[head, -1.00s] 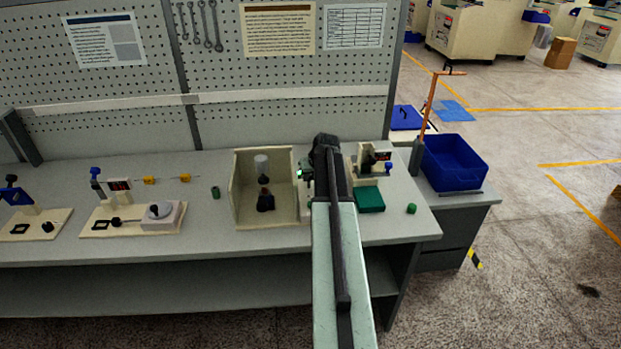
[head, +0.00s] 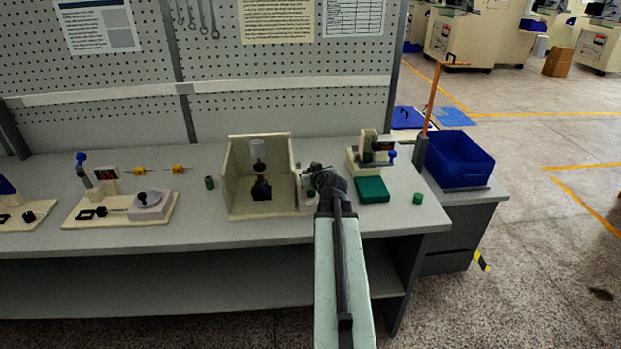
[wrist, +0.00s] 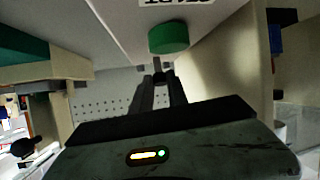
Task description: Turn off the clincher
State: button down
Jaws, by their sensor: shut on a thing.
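The clincher appears to be the cream open-fronted housing (head: 232,188) on the bench, with a dark tool (head: 261,188) inside under a pale cylinder (head: 258,148). A light control panel (head: 303,200) stands at its right side, partly hidden by my arm. In the wrist view the panel (wrist: 120,20) bears a green button (wrist: 168,38) and an upside-down START label (wrist: 180,3). My gripper (wrist: 158,78) is shut on a small dark knob (wrist: 158,64) below the green button in the picture. My gripper's tips are hidden in the head view.
A cream stand (head: 368,150) with a green block (head: 372,190) is close right of my arm. A small green cylinder (head: 418,198) lies near the bench's right end. Left are a winding fixture (head: 120,208) and another green cylinder (head: 209,183). A blue bin (head: 460,165) stands beyond.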

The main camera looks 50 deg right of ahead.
dwell(0.3)
jog(key=c, duration=1.3)
grip_release()
jog(key=shift+a, duration=0.1)
